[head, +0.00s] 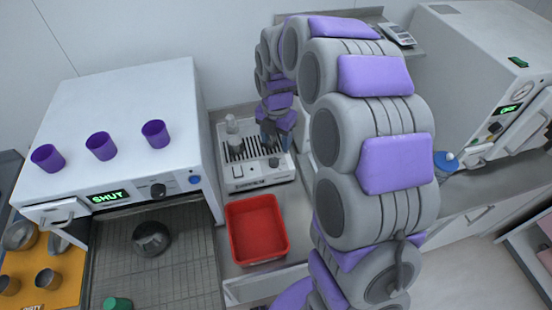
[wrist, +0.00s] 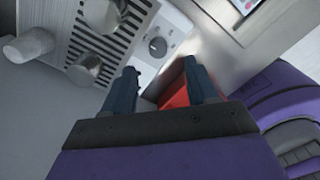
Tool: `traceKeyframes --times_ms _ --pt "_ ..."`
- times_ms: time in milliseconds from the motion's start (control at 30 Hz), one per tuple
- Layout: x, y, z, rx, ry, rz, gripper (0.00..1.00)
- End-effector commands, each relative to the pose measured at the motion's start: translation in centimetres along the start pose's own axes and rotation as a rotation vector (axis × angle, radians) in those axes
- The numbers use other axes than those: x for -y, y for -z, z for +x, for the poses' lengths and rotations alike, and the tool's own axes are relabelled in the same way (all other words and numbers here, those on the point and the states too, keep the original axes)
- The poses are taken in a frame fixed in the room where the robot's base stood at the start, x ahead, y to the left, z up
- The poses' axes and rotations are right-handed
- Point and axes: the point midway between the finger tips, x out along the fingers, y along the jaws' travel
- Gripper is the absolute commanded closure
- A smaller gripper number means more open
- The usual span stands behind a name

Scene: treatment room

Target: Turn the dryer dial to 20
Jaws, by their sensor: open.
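A small pale machine (head: 243,177) with a slotted top stands in the middle of the counter. Its dark round dial (wrist: 158,46) has a light mark and sits beside the slots in the wrist view; the numbers are too small to read. My gripper (wrist: 160,72) is open and empty, its two fingers apart, with the dial ahead of the gap between them. In the head view my gripper (head: 271,138) hangs over the right part of this machine, hiding some of it. I cannot tell which is the dryer.
The left white machine (head: 119,88) shows SHUT and bears three purple cups (head: 101,146). A red tray (head: 256,228) is in front of the small machine. Metal cylinders (wrist: 84,68) stand on its slots. Another white machine (head: 470,75) is at right.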

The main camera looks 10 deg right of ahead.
Motion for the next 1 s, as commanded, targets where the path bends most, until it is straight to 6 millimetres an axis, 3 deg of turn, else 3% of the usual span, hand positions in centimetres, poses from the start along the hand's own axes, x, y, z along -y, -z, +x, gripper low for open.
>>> traceKeyframes --times_ms 200,400,867,1000 --pt "0.0 0.1 4.6 -0.001 0.004 0.002 0.42" --pt "0.2 -0.1 7.2 -0.003 0.001 0.001 0.42" --pt "0.0 0.1 8.2 0.0 0.001 0.0 0.42" --pt "0.0 0.0 8.3 0.0 0.001 0.0 0.54"
